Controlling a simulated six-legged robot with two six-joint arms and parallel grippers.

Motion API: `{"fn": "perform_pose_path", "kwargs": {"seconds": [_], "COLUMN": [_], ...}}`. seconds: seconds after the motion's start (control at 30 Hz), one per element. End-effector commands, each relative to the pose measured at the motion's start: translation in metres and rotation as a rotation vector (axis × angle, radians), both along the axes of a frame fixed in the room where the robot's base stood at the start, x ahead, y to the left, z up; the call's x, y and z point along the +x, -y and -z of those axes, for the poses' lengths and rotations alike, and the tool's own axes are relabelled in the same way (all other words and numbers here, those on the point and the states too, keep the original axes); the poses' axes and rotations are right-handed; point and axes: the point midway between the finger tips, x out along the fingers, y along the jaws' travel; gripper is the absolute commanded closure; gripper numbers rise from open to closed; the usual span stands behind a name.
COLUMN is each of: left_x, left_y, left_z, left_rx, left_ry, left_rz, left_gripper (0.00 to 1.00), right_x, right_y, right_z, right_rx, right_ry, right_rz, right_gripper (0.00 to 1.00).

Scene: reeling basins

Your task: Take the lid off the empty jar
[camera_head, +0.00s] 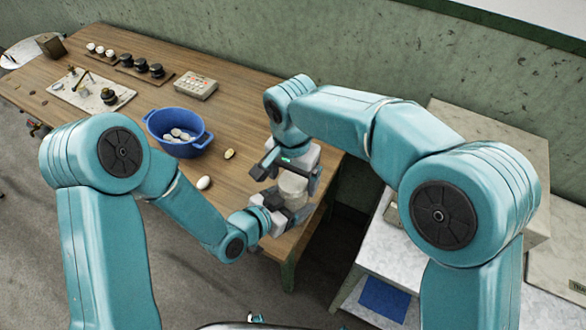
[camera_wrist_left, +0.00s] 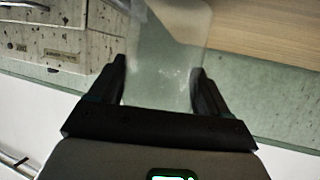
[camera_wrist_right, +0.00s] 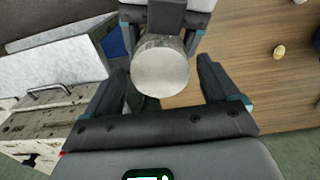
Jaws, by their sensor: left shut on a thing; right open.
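The jar (camera_wrist_left: 168,65) is a translucent, pale glass vessel between the fingers of my left gripper (camera_wrist_left: 158,70). That gripper is shut on it, above the right end of the table. In the head view the left gripper (camera_head: 284,211) is low, and the jar's body is mostly hidden by the grippers. A round, pale lid (camera_wrist_right: 160,74) tops the jar in the right wrist view; it also shows in the head view (camera_head: 293,186). My right gripper (camera_wrist_right: 163,78) is open, with its fingers on either side of the lid. I cannot tell whether they touch it.
On the wooden table (camera_head: 235,115) are a blue basin (camera_head: 158,124) holding pale cocoons, a white oval cocoon (camera_head: 204,183), a small dark-and-yellow item (camera_head: 230,154) and a buttoned box (camera_head: 195,86).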

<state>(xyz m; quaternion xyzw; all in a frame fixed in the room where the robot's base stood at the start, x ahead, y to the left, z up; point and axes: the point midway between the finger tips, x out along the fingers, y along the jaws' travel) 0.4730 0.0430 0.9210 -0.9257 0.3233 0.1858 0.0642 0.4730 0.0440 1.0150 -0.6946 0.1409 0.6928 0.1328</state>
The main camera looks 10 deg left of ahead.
Motion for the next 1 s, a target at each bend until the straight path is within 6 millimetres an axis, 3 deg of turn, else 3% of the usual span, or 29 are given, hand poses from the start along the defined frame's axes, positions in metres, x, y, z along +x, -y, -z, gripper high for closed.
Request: {"fn": "perform_pose_path", "kwargs": {"seconds": [0.17, 0.33, 0.53, 0.8, 1.0], "left_x": [0.0001, 0.0001, 0.0001, 0.0001, 0.0001], "left_y": [0.0, 0.0, 0.0, -0.0001, -0.0001], "left_z": [-0.0002, -0.0002, -0.0002, -0.0001, -0.0001], "left_rx": [-0.001, -0.001, 0.0, 0.0, 0.0], "left_ry": [0.001, 0.001, 0.0, 0.0, 0.0], "left_rz": [0.0, 0.0, 0.0, 0.0, 0.0], "left_gripper": [1.0, 1.0, 1.0, 1.0, 1.0], "right_x": [0.0, 0.0, 0.0, 0.0, 0.0], "right_y": [0.0, 0.0, 0.0, 0.0002, 0.0002], "right_z": [-0.0001, -0.0003, -0.0004, -0.0007, -0.0007], "right_rx": [0.0, 0.0, 0.0, 0.0, 0.0], "right_ry": [0.0, 0.0, 0.0, -0.003, -0.003], "right_rz": [0.0, 0.0, -0.022, -0.286, -0.288], "right_gripper": [0.15, 0.7, 0.7, 0.71, 0.71]}}
